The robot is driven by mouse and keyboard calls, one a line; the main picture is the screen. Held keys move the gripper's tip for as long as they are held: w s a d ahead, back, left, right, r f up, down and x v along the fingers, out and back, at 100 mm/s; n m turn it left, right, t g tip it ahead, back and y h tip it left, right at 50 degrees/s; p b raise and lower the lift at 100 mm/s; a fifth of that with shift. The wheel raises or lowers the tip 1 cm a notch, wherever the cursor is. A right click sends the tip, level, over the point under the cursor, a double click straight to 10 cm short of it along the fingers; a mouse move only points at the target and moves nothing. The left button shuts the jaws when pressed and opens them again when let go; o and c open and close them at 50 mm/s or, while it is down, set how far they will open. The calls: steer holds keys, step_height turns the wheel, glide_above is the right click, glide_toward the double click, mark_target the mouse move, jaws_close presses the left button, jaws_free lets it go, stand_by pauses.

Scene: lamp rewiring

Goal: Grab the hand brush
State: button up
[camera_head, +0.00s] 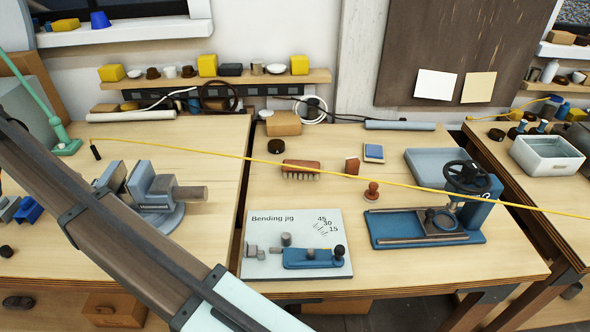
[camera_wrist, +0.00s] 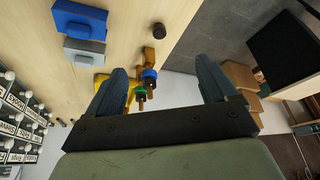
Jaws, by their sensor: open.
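The bending jig (camera_head: 296,245) sits in front of the brush. A blue press (camera_head: 440,225) stands to the right, and a vise (camera_head: 155,190) to the left. A yellow cable (camera_head: 395,181) crosses above the bench. A stamp (camera_head: 372,191) and a dark round puck (camera_head: 276,146) are near the brush.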

step_height(320, 180, up, 4)
steer(key=w+d+m, duration=0.2)
steer(key=w+d, duration=1.4)
steer(key=m+t, duration=0.3)
steer(key=m, duration=0.3)
glide_above(302, 164)
steer(key=d, duration=0.5)
step_height(302, 164, down, 8)
steer(key=r, duration=0.1)
steer(key=shift+y, duration=0.4)
steer(key=x, duration=0.9)
steer(key=shift+s+f, duration=0.2)
steer(key=shift+f, duration=0.2)
steer(key=shift+x, duration=2.55)
steer(key=shift+s+d+f, duration=0.1)
steer(key=shift+s+f, duration=0.1)
steer(key=shift+f, duration=0.15)
